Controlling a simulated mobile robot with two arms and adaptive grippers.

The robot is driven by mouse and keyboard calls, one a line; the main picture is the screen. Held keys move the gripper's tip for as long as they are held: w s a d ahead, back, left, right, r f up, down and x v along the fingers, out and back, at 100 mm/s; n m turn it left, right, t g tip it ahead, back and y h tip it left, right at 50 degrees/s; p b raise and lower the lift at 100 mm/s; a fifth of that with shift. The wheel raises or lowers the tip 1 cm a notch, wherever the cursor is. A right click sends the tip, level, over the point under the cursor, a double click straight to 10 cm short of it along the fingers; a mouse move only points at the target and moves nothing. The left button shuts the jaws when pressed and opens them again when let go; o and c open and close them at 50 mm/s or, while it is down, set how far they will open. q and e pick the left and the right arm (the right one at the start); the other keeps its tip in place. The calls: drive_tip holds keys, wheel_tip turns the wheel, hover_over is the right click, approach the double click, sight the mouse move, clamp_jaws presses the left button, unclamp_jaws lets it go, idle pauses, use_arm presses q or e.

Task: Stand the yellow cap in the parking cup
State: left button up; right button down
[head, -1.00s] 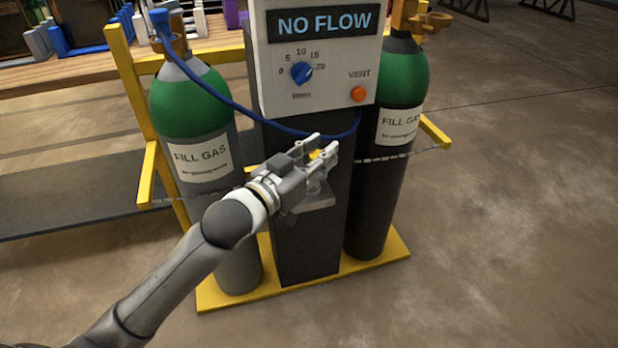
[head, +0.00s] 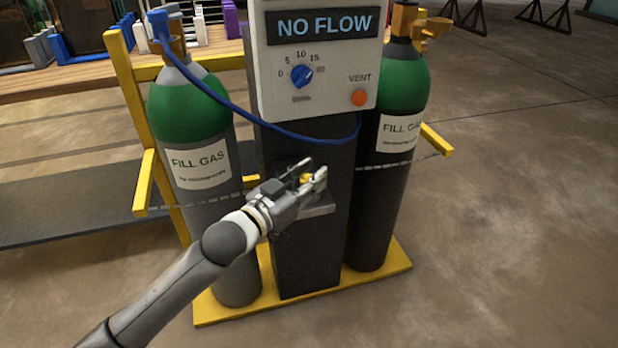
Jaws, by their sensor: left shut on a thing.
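My left gripper (head: 311,176) is shut on the small yellow cap (head: 305,178), which shows between its fingers. It is in front of the dark pedestal, just above a small grey shelf (head: 318,211) that sticks out from the pedestal. The parking cup cannot be made out; my gripper covers part of the shelf and the area behind it. I cannot tell whether the cap touches anything below it. My right gripper is not in view.
A control panel (head: 281,100) reading NO FLOW tops the pedestal (head: 307,262). A left gas cylinder (head: 200,170) and a right gas cylinder (head: 388,190) flank it on a yellow base (head: 372,285). A blue hose (head: 222,98) loops from the left cylinder across the pedestal.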

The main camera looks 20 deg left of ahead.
use_arm(q)
drive_tip(key=o, duration=1)
drive_tip(key=shift+f, duration=0.1)
drive_tip(key=shift+r, duration=0.2)
drive_tip(key=p+v, duration=0.1)
drive_tip(key=v, duration=1.1)
drive_tip(key=s+f+n+g+y, duration=0.1)
drive_tip(key=s+f+g+y, duration=0.25)
drive_tip(key=f, duration=0.45)
drive_tip(key=s+f+n+g+y, duration=0.1)
drive_tip(key=s+f+g+y, duration=0.2)
drive_tip(key=f, duration=0.4)
drive_tip(key=s+f+g, duration=0.2)
drive_tip(key=s, duration=0.3)
drive_tip(key=s+f+g, duration=0.2)
drive_tip(key=s+f, duration=0.1)
drive_tip(key=s, duration=0.2)
drive_tip(key=s+d+f+g, duration=0.1)
drive_tip(key=s+f+g, duration=0.1)
drive_tip(key=s, duration=0.3)
drive_tip(key=shift+f+g, duration=0.25)
drive_tip(key=shift+f, duration=0.2)
